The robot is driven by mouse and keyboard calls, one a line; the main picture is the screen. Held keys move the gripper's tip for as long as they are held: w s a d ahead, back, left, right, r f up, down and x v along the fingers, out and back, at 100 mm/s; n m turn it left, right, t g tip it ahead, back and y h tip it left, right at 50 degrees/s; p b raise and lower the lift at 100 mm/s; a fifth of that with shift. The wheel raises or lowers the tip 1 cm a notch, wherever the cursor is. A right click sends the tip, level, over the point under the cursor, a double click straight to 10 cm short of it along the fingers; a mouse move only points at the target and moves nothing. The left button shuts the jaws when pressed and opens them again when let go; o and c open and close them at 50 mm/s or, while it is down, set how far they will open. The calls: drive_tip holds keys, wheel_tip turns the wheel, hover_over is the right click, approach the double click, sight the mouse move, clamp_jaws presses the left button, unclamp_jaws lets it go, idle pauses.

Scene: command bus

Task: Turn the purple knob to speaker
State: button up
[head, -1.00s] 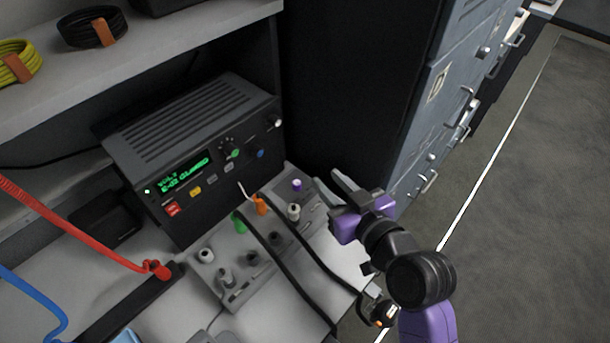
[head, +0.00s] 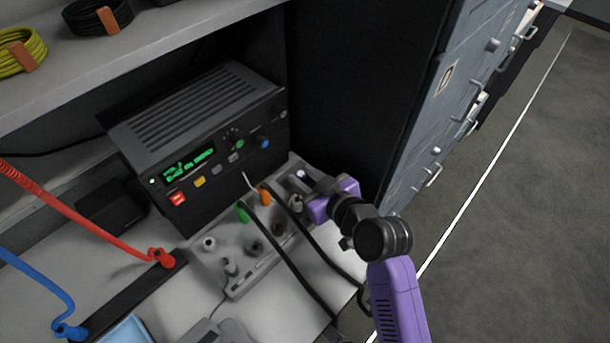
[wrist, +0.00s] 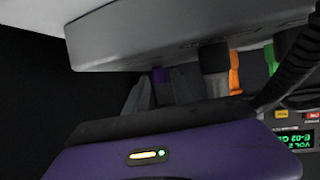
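The purple knob (head: 301,175) stands at the far right end of the grey sloped panel (head: 240,283), its top pale in the head view and partly hidden by my fingers. My gripper (head: 307,182) is at the knob, coming in from the right. In the wrist view, which is upside down, the purple knob (wrist: 159,74) shows between the two grey fingertips of my gripper (wrist: 160,88). The fingers are apart, one on each side of the knob. I cannot tell whether they touch it. The panel's markings are too small to read.
Orange (head: 265,195) and green (head: 243,212) plugs with black cables and several grey knobs crowd the panel left of my gripper. A black radio (head: 215,140) with a lit green display stands behind. A dark cabinet side (head: 345,90) rises behind my gripper.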

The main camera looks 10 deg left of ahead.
clamp_jaws()
drive_tip(key=shift+w+f+b, duration=0.1)
drive_tip(key=shift+b, duration=0.3)
drive_tip(key=shift+w+f+n+g+y+b, duration=0.15)
drive_tip(key=shift+n+g+y+b, duration=0.15)
drive_tip(key=shift+n+y+b, duration=0.35)
drive_tip(key=n+g+b, duration=0.1)
drive_tip(key=b, duration=0.1)
drive_tip(key=n+g+y+b, duration=0.1)
drive_tip(key=b, duration=0.1)
drive_tip(key=shift+w+d, duration=0.1)
drive_tip(key=shift+d, duration=0.1)
drive_tip(key=n+g+y+b, duration=0.1)
drive_tip(key=n+g+b, duration=0.1)
drive_tip(key=n+g+y+b, duration=0.1)
drive_tip(key=g+b, duration=0.1)
drive_tip(key=b, duration=0.1)
drive_tip(key=shift+w+d+n, duration=0.1)
drive_tip(key=shift+w+n, duration=0.1)
drive_tip(key=shift+n, duration=0.15)
drive_tip(key=shift+n+g+y+b, duration=0.25)
drive_tip(key=shift+n+g+b, duration=0.65)
drive_tip(key=shift+g+b, duration=0.25)
drive_tip(key=shift+r, duration=0.2)
